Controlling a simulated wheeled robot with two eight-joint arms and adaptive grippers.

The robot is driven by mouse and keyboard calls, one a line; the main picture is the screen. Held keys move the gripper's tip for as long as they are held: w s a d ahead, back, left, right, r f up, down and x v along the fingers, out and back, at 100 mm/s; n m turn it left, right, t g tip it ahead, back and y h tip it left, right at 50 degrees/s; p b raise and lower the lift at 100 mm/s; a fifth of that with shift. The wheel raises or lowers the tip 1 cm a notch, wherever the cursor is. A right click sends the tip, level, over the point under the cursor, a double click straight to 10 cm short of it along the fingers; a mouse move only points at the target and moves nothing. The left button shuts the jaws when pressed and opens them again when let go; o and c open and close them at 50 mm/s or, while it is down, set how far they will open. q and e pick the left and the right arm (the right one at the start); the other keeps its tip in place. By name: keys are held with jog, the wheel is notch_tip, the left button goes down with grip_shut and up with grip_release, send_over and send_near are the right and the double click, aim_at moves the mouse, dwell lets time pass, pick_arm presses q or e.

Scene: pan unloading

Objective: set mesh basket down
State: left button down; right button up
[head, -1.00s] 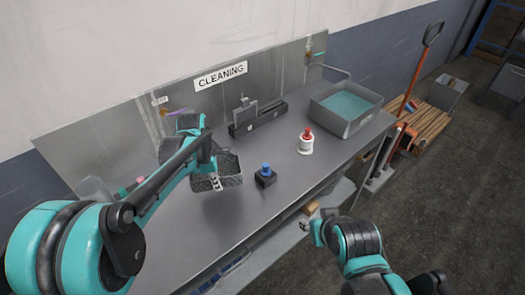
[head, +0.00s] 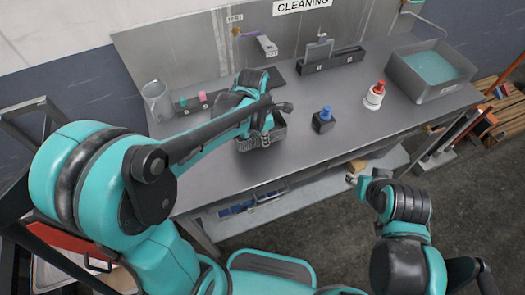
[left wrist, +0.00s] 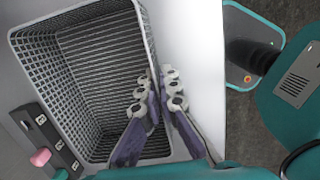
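The dark mesh basket (head: 262,136) is over the grey bench (head: 222,172), left of the blue-topped black block. It fills much of the left wrist view (left wrist: 95,70), with its open top and empty inside showing. My left gripper (left wrist: 158,80) is shut on the basket's right wall, one finger inside and one outside. In the head view my left arm hides part of the basket and most of the gripper. I cannot tell whether the basket's base touches the bench. My right gripper (head: 352,179) is off the bench's front edge; its fingers are too small to read.
The blue-topped black block (head: 323,120) and the red-topped white bottle (head: 374,95) stand right of the basket. A tub of teal liquid (head: 400,72) is farther right. A black rack (head: 332,62) is behind; a clear jug (head: 157,100) stands left. The front bench is clear.

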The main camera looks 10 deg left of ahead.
aim_at(263, 156)
pick_arm(q)
jog(key=shift+s+a+f, duration=0.3)
jog(key=shift+s+f, duration=0.15)
jog(key=shift+s, duration=0.2)
jog(key=shift+f+b, duration=0.9)
jog(key=shift+f, duration=1.05)
jog(key=shift+f, duration=0.15)
jog(key=c, duration=1.7)
grip_release()
